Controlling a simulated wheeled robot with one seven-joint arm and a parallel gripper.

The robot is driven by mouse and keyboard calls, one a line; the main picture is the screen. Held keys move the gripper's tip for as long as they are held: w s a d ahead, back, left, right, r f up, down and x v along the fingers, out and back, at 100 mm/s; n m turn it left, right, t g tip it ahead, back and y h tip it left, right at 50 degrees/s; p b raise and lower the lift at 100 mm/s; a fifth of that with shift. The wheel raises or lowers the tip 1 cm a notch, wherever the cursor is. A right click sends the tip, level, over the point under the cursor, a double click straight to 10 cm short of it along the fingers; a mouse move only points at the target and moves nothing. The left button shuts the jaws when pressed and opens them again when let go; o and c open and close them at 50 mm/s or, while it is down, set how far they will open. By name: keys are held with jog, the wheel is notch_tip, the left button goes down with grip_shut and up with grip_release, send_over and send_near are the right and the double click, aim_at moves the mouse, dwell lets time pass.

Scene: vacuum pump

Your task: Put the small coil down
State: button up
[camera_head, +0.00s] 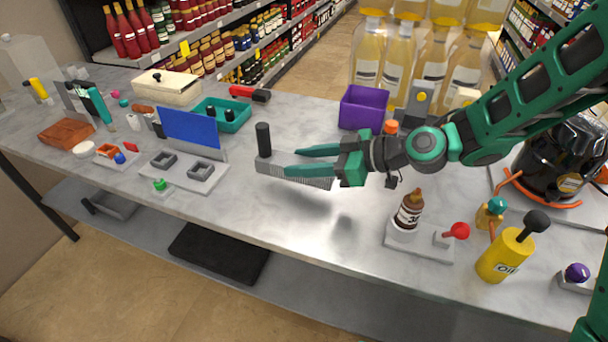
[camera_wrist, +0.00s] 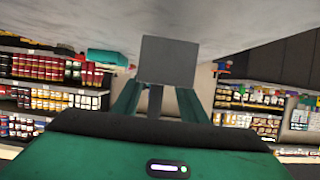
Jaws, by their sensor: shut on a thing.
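My gripper (camera_head: 287,162) reaches in from the right over the middle of the table. It is shut on a grey ribbed block with a black post standing at its left end, which I take to be the small coil (camera_head: 262,164). The coil is held level and seems to hover above the tabletop, with a soft shadow below it. In the wrist view, the coil's flat grey face (camera_wrist: 167,60) shows between the two green fingers (camera_wrist: 158,98). The fingers hide part of the coil.
Left of the coil stand a grey plate with two square sockets (camera_head: 202,176), a blue panel (camera_head: 188,131) and a teal tray (camera_head: 235,122). A purple bin (camera_head: 362,108) is behind. A bottle holder (camera_head: 420,240) and yellow oil can (camera_head: 503,257) are right. The table (camera_head: 300,222) is bare in front.

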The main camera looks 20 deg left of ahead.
jog(key=shift+f, duration=2.15)
jog(key=o, duration=1.3)
jog(key=shift+f, duration=0.1)
jog(key=shift+d, duration=0.1)
jog(key=v, duration=0.7)
jog(key=shift+d, duration=0.25)
